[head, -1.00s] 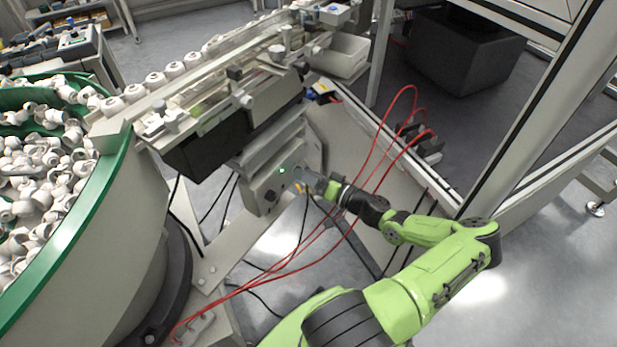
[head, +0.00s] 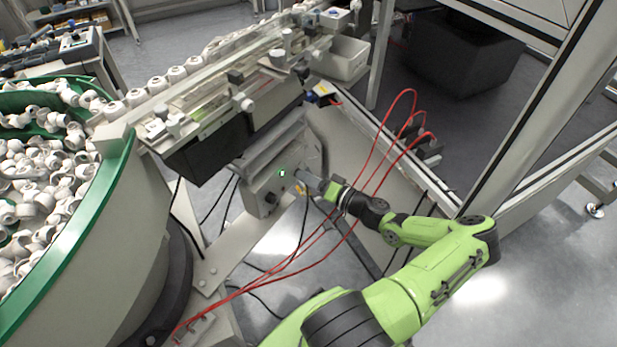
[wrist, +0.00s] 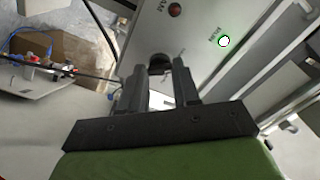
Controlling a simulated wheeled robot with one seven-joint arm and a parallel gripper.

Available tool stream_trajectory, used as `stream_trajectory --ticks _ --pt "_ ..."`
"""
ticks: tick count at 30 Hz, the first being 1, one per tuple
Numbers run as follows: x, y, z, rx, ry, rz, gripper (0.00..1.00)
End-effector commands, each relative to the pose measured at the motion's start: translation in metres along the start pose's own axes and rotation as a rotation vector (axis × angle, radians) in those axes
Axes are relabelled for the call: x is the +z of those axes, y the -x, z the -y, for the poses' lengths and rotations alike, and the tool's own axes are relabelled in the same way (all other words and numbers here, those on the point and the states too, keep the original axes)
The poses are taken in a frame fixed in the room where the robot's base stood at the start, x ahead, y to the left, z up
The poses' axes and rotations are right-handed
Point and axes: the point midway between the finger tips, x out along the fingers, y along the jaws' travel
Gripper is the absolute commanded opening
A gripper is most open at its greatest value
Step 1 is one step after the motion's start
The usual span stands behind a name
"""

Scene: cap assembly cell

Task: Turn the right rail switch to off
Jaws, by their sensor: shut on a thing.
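The grey rail control box (head: 262,188) sits under the rail at the centre of the head view. Its face also shows in the wrist view (wrist: 205,70). My gripper (wrist: 166,76) is at this face, with its dark fingers closed around a dark round switch knob (wrist: 160,62). The fingers cover much of the knob, and its pointer position cannot be read. In the head view my gripper (head: 303,178) is at the right part of the box and hides the knob. A lit green-white lamp (wrist: 224,41) and a dark red lamp (wrist: 175,9) sit beside the knob.
The feed rail (head: 225,85) runs above the box. A green-rimmed bowl of white caps (head: 75,255) stands at left. Red cables (head: 362,165) loop close to my arm. A frame post (head: 515,110) stands at right.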

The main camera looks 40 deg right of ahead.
Motion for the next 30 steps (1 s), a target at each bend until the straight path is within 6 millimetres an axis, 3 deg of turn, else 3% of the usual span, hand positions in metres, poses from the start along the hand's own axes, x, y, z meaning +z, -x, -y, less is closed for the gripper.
stream_trajectory --ticks 18,30 --pt "-0.0005 0.0003 0.0001 0.003 -0.488 0.001 0.01" --pt "-0.0001 0.0003 -0.0004 0.002 -0.647 -0.001 0.01"
